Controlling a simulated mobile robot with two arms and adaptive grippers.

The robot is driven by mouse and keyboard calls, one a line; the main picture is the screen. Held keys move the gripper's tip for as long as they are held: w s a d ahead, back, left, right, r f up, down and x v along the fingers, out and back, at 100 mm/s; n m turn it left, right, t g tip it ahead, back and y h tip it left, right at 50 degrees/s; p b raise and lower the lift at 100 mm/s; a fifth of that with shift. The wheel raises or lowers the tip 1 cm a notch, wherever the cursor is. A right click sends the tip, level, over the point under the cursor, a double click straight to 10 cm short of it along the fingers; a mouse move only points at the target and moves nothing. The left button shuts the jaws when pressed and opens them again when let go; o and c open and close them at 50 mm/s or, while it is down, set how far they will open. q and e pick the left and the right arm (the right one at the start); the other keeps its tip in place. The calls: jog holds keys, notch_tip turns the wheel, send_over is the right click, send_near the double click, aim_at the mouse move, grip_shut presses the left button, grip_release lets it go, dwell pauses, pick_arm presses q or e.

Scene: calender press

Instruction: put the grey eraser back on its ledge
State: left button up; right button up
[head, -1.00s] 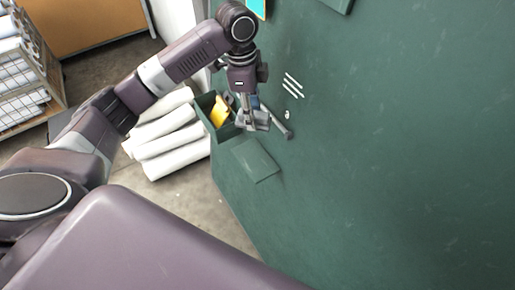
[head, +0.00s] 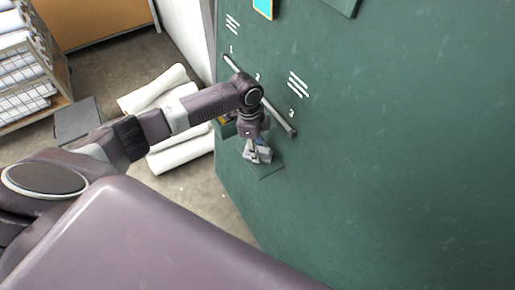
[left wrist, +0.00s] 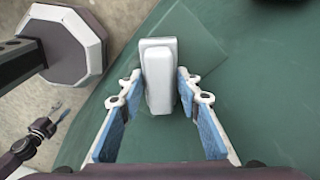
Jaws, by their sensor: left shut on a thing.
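The grey eraser (left wrist: 160,75) is a pale grey block between the fingers of my left gripper (left wrist: 158,88) in the left wrist view. My left gripper (head: 257,158) is shut on it, and the eraser (head: 262,153) shows small and partly covered in the head view. Behind it is a flat dark green ledge (head: 268,171) at the board, which also shows in the left wrist view (left wrist: 200,50); whether the eraser touches it I cannot tell. What looks like my right gripper (left wrist: 45,122) is small at the left of the left wrist view.
The green board (head: 390,160) fills the right side. A grey rail (head: 278,117) with white marks runs above my left gripper. A green bin (head: 226,128) is mostly hidden behind my arm. White rolls (head: 160,88) lie on the floor; a wire rack (head: 28,75) stands far left.

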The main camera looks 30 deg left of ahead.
pick_arm(q)
jog(key=o, duration=1)
jog(key=r, duration=0.4)
jog(key=a+r+b, duration=0.1)
jog(key=r, duration=0.7)
jog(key=shift+s+a+b, duration=0.2)
jog(key=shift+b, duration=0.15)
pick_arm(e)
jog(key=shift+a+f, duration=0.1)
jog(key=shift+f, duration=0.7)
